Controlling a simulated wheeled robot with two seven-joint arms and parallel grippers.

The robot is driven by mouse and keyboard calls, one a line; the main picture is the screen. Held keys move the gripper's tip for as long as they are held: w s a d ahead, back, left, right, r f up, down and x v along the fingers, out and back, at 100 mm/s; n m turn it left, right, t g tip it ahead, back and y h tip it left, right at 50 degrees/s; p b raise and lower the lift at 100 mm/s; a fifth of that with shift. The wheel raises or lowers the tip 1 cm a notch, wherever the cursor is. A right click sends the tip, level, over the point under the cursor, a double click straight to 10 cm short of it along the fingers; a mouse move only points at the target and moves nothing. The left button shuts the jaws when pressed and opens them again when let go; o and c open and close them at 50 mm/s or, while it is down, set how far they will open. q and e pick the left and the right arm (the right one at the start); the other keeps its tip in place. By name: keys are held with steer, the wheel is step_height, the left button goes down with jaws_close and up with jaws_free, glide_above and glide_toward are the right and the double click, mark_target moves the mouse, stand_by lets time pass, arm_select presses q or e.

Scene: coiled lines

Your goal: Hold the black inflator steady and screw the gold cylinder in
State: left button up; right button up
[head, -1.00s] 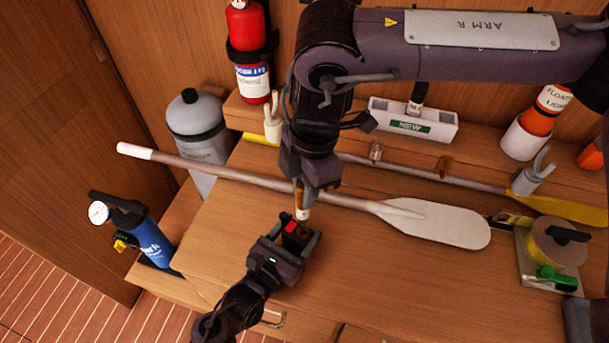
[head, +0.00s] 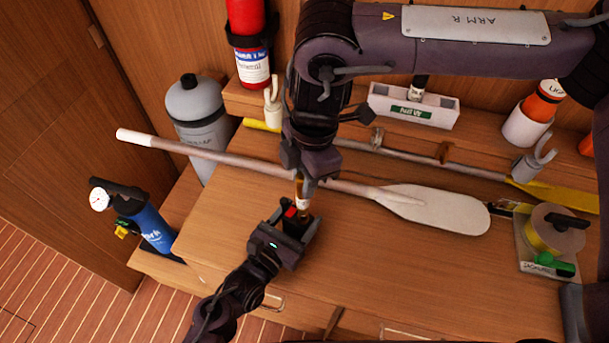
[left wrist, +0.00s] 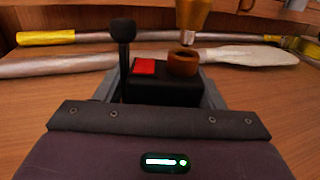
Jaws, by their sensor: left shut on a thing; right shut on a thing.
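The black inflator (head: 290,226) has a red square on top and is held upright above the table by my left gripper (head: 294,224), which is shut on it. The left wrist view shows its black body (left wrist: 160,91), the red square, a black knobbed stem and a round brown-orange socket (left wrist: 183,63). My right gripper (head: 303,180) is shut on the gold cylinder (head: 301,190), which points downward. In the left wrist view the cylinder (left wrist: 192,15) hangs over the socket, its narrow neck just above the ring. I cannot tell whether they touch.
A white-bladed paddle (head: 440,208) lies across the table (head: 400,275) behind the grippers. A blue pump (head: 152,228) and a grey bottle (head: 197,108) stand at left. A line reel (head: 553,232) sits at right. The table's front right is clear.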

steer(key=shift+f, duration=0.35)
stand_by(0.3)
steer(key=shift+f, duration=0.35)
steer(key=m, duration=0.6)
steer(key=shift+s+t, duration=0.15)
steer(key=shift+t, duration=0.15)
steer(key=m, duration=0.5)
steer(key=shift+a+m+t, duration=0.1)
steer(key=shift+m+t, duration=0.2)
steer(key=shift+t, duration=0.1)
steer(key=m, duration=0.5)
steer(key=shift+h, duration=0.3)
steer(key=m, duration=0.4)
steer(key=shift+a+m+t, duration=0.1)
steer(key=shift+m+t, duration=0.2)
steer(key=o, duration=0.7)
steer(key=shift+s, duration=0.1)
